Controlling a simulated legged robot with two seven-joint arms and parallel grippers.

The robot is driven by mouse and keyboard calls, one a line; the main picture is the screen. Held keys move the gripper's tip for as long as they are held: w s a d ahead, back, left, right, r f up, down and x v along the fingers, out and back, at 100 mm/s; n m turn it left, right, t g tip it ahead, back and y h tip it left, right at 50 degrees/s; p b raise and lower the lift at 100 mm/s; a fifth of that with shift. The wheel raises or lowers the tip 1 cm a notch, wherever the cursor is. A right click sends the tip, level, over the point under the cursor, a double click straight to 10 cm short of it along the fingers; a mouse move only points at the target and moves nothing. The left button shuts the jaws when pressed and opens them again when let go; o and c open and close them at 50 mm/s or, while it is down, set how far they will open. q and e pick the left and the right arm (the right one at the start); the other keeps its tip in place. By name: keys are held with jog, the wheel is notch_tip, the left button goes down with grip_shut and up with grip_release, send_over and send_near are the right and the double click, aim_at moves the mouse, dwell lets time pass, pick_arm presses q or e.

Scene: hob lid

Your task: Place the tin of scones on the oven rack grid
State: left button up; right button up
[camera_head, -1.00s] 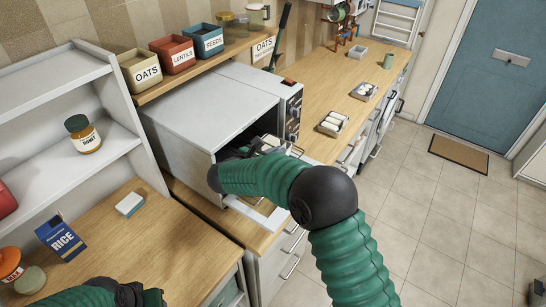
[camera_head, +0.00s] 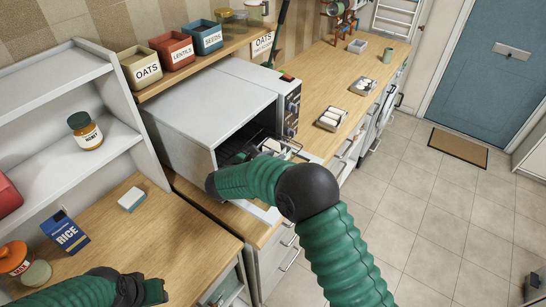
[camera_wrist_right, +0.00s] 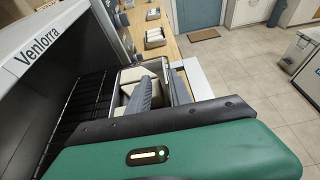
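The tin of scones (camera_wrist_right: 124,78) is a grey tin with pale scones, at the mouth of the oven (camera_head: 215,100). In the head view the tin (camera_head: 272,147) shows partly behind my right gripper (camera_head: 238,158). In the wrist view my right gripper (camera_wrist_right: 160,85) has one finger inside the tin and one outside, closed on its near wall. The oven rack grid (camera_wrist_right: 82,105) lies inside the oven, left of the tin. Whether the tin touches the grid is hidden. My left gripper (camera_head: 145,290) is low at the left, over the wooden counter; its finger gap is unclear.
Two more filled tins (camera_head: 331,119) (camera_head: 363,86) stand on the right counter (camera_head: 318,85). The lowered oven door (camera_wrist_right: 199,80) lies below the opening. A rice box (camera_head: 65,232), a sponge (camera_head: 131,199) and jars are on the left counter, whose middle is clear.

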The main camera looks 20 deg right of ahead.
jog(key=shift+s+a+r, duration=0.15)
jog(key=shift+s+a, duration=0.15)
jog(key=shift+a, duration=0.05)
jog(key=b+v, duration=0.3)
jog(key=v, duration=0.7)
jog(key=w+r+n+t+y, duration=0.2)
jog(key=w+n+t+y, duration=0.15)
jog(key=n, duration=0.55)
jog(key=w+r+n+t+y, duration=0.2)
jog(key=n+y, duration=0.2)
jog(key=n, duration=0.6)
jog(key=s+d+f+n+g+y, duration=0.1)
jog(key=s+d+f+n+g, duration=0.2)
jog(key=s+n, duration=0.6)
jog(key=s+d+f+n+g+y, duration=0.1)
jog(key=s+d+f+n+g, duration=0.2)
jog(key=s+f+n, duration=0.4)
jog(key=s+d+f+n+g+y, duration=0.1)
jog(key=s+d+f+n+g, duration=0.2)
jog(key=s+n, duration=0.8)
jog(key=s+f+g, duration=0.2)
jog(key=s, duration=0.1)
jog(key=shift+s+f, duration=0.25)
jog(key=shift+s, duration=0.1)
